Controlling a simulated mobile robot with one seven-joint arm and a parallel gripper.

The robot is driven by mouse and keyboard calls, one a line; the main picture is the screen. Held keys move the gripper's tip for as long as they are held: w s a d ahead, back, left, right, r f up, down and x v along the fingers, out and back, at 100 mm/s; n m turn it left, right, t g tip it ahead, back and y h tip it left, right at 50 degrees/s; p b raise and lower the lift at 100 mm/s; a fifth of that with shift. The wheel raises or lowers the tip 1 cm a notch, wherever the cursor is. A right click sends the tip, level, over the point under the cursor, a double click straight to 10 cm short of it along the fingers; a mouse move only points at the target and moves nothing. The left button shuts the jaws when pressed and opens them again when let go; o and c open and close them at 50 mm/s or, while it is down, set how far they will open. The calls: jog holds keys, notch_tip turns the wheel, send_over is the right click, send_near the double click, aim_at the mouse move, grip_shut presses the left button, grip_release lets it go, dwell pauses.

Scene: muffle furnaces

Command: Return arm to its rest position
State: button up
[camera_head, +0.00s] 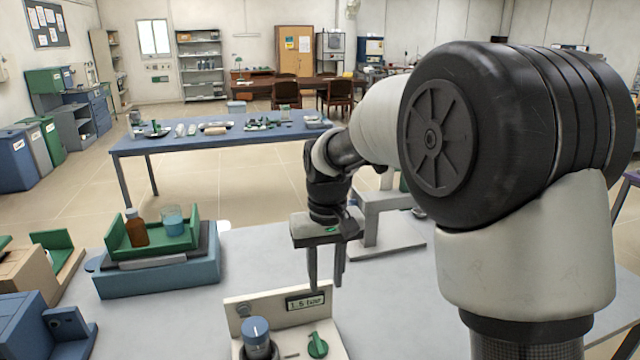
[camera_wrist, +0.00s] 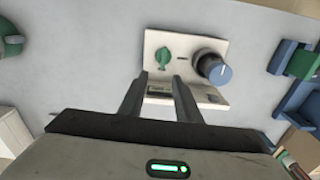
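My gripper (camera_head: 326,283) hangs pointing down over the grey table (camera_head: 185,318), behind a cream panel device in the head view. Its two fingers are apart with nothing between them. In the wrist view my gripper (camera_wrist: 160,88) shows the same gap between its fingers. The cream device (camera_head: 262,306) has a small display, a green knob (camera_head: 317,345) and a blue-capped dial (camera_head: 256,332). In the wrist view, the device (camera_wrist: 187,47) lies just beyond the fingertips. My arm reaches from the right, bent at the elbow.
A green tray (camera_head: 117,241) on a blue box holds a brown bottle (camera_head: 136,230) and a glass of blue liquid (camera_head: 173,221). A grey stand (camera_head: 385,225) is close behind my gripper. A blue device (camera_head: 40,325) is at lower left. A blue table (camera_head: 215,141) stands behind.

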jog(key=s+d+r+m+t+p, duration=0.1)
jog(key=s+d+r+p, duration=0.1)
jog(key=s+d+r, duration=0.35)
jog(key=s+d+r+t+p, duration=0.25)
jog(key=s+r, duration=0.35)
jog(key=r, duration=0.3)
jog(key=s+d+r+m+t+p, duration=0.1)
jog(key=s+d, duration=0.4)
jog(key=s, duration=0.5)
jog(key=shift+s+r+m+t+p, duration=0.3)
jog(key=shift+r+m+t+p, duration=0.1)
jog(key=shift+r+p, duration=0.35)
jog(key=shift+r, duration=0.1)
